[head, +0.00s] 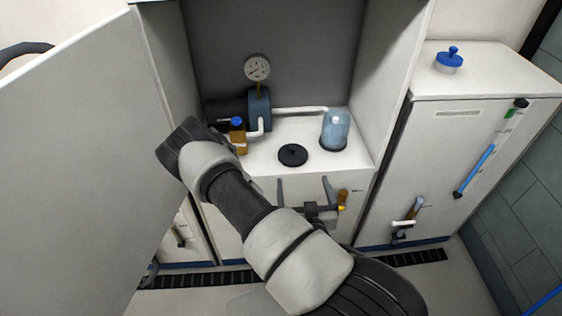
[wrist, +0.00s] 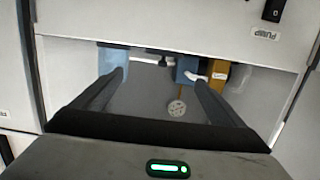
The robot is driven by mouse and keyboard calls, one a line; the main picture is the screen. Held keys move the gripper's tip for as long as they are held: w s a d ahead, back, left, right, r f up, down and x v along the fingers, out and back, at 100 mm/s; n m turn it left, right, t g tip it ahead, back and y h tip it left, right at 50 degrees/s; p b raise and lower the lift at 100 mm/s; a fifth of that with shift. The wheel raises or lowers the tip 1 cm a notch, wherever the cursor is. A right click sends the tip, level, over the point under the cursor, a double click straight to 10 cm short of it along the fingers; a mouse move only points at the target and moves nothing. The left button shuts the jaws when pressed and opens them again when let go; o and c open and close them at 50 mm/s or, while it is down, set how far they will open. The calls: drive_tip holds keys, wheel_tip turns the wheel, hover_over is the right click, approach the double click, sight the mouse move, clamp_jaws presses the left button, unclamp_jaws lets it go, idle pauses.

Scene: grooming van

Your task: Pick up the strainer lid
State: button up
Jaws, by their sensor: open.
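The strainer lid, a black round disc with a small raised centre (head: 292,155), lies flat on the white top inside the open cabinet. I cannot make it out clearly in the wrist view. My gripper (head: 303,183) is at the cabinet's front face, just in front of and apart from the lid. Its two dark fingers are spread with nothing between them. They also show in the wrist view (wrist: 157,75), which is upside down. A clear bluish strainer cylinder (head: 335,130) with a domed top stands right of the lid.
A blue pump (head: 260,108) with a gauge (head: 257,68) stands at the back, an amber bottle (head: 238,136) in front. A white pipe (head: 300,110) runs to the strainer. Cabinet walls bound both sides; a large open door (head: 80,150) is left. A blue-topped jar (head: 449,60) stands right.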

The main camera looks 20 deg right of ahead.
approach(293, 153)
drive_tip(key=x, duration=0.3)
drive_tip(key=b+x, duration=0.1)
drive_tip(key=x, duration=0.1)
drive_tip(key=shift+d+r, duration=0.15)
drive_tip(key=shift+d, duration=0.2)
drive_tip(key=shift+a+b+x, duration=0.2)
drive_tip(key=shift+x, duration=1.15)
drive_tip(key=shift+a+b+x, duration=0.15)
drive_tip(key=shift+b+x, duration=0.05)
drive_tip(key=shift+x, duration=1.15)
clamp_jaws()
